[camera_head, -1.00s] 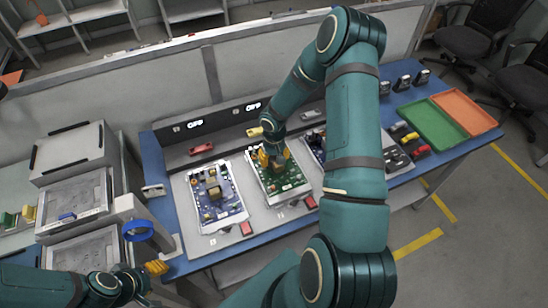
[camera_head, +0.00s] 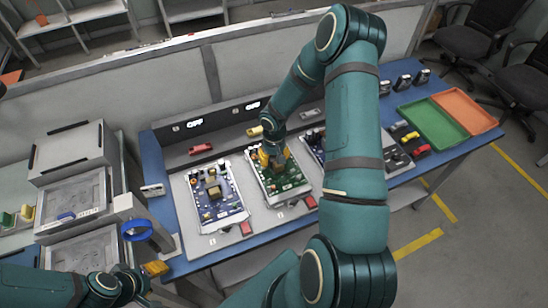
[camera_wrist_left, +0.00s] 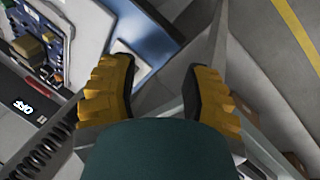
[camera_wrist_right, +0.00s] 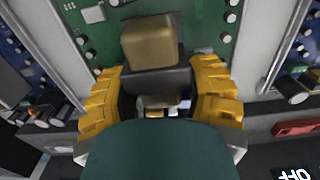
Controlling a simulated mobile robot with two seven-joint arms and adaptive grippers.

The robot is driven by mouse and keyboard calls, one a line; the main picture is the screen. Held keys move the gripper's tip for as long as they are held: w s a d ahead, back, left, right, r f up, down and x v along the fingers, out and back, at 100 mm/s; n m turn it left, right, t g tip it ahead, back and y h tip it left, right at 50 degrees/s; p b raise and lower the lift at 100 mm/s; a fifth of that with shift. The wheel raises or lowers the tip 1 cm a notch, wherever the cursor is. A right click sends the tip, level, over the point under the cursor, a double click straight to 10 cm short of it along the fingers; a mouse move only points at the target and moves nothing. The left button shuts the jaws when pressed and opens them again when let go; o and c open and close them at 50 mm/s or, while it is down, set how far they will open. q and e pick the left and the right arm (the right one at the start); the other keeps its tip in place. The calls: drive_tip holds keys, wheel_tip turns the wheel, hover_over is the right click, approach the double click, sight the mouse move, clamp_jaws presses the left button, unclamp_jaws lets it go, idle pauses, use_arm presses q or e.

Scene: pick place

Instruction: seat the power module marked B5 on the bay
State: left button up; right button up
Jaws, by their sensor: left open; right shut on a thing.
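My right gripper (camera_head: 270,158) is over the green circuit board (camera_head: 279,180) in the middle bay. In the right wrist view, its yellow fingers (camera_wrist_right: 160,95) are shut on a dark module (camera_wrist_right: 155,82), close to the board and beside a gold block (camera_wrist_right: 150,42). The module's marking does not show, and I cannot tell whether it is fully down. In the head view my gripper and arm hide most of it. My left gripper (camera_head: 154,269) is open and empty at the bench's front left; its parted fingers also show in the left wrist view (camera_wrist_left: 160,90).
A blue board (camera_head: 217,200) lies in the left bay, and another board (camera_head: 315,145) is partly behind my right arm. Dark, yellow and red modules (camera_head: 411,136) lie at the right, near green (camera_head: 430,122) and orange (camera_head: 466,112) trays. Grey cabinets (camera_head: 72,155) stand at the left.

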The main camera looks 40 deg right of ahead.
drive_tip(key=shift+f+b, duration=1)
drive_tip(key=shift+b, duration=0.45)
idle(1.5)
drive_tip(key=o, duration=1.4)
drive_tip(key=c, duration=0.4)
drive_tip(key=shift+r+p, duration=2.15)
drive_tip(key=shift+r, duration=1.35)
